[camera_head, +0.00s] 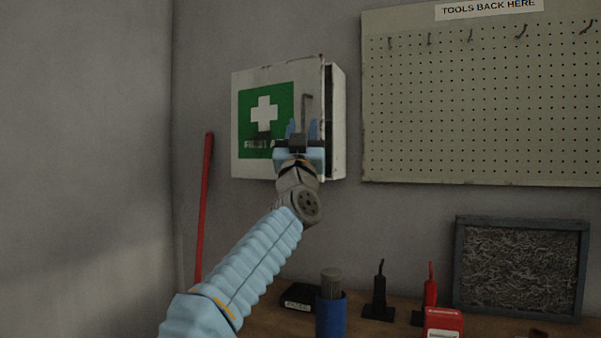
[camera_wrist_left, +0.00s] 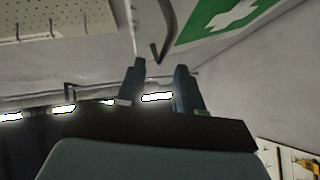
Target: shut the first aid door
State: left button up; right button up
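The first aid cabinet (camera_head: 338,125) is a white box on the grey wall. Its white door (camera_head: 245,166) has a green sign with a white cross and stands ajar, with a dark gap along its right edge. A thin grey handle (camera_head: 306,105) is near that edge. It also shows in the wrist view (camera_wrist_left: 166,25). My left gripper (camera_head: 302,129) is in front of the door's lower right part, at the handle's lower end. In the wrist view its fingers (camera_wrist_left: 159,70) are apart, with the handle's bent end just beyond the tips. Contact is unclear. My right gripper is out of view.
A pegboard (camera_head: 480,110) with hooks hangs to the right. Below, a wooden bench (camera_head: 385,325) holds a blue cup (camera_head: 330,315), a black box (camera_head: 299,297), black and red tools, and a dark framed panel (camera_head: 520,268). A red pole (camera_head: 204,205) leans at left.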

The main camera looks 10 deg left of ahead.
pick_arm(q)
jog(key=b+v, duration=0.5)
jog(key=v, duration=0.5)
jog(key=shift+s+f+b, duration=0.25)
jog(key=shift+s+b, duration=0.05)
jog(key=shift+b, duration=0.05)
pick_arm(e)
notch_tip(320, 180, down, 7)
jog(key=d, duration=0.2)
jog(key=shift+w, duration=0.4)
pick_arm(q)
jog(key=shift+d, duration=0.15)
